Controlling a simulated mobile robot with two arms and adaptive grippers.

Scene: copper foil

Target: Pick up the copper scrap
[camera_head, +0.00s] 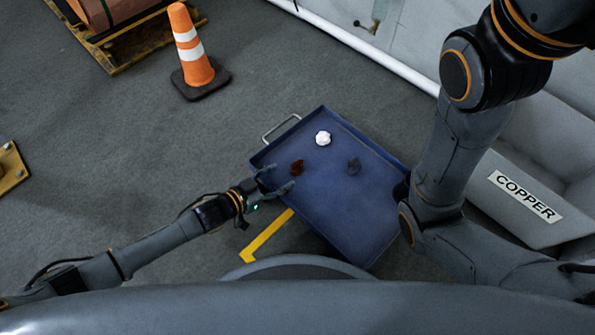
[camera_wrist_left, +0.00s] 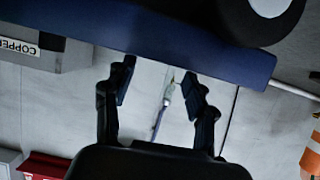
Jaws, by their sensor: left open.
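The copper scrap (camera_head: 297,166) is a small reddish-brown crumpled piece lying in the left part of the blue tray (camera_head: 345,215). My left gripper (camera_head: 279,180) is open at the tray's left edge, its fingers just left of and below the scrap in the head view. I see no contact with the scrap. In the left wrist view the open fingers (camera_wrist_left: 158,80) have nothing between them, and the blue tray's side (camera_wrist_left: 150,45) crosses above them. The scrap does not show there. My right arm is at the right in the head view, but its gripper is not visible.
A grey bin labelled COPPER (camera_head: 522,196) stands at the right. An orange cone (camera_head: 191,52) stands at the upper left. Open floor (camera_head: 120,165) lies left of the tray.

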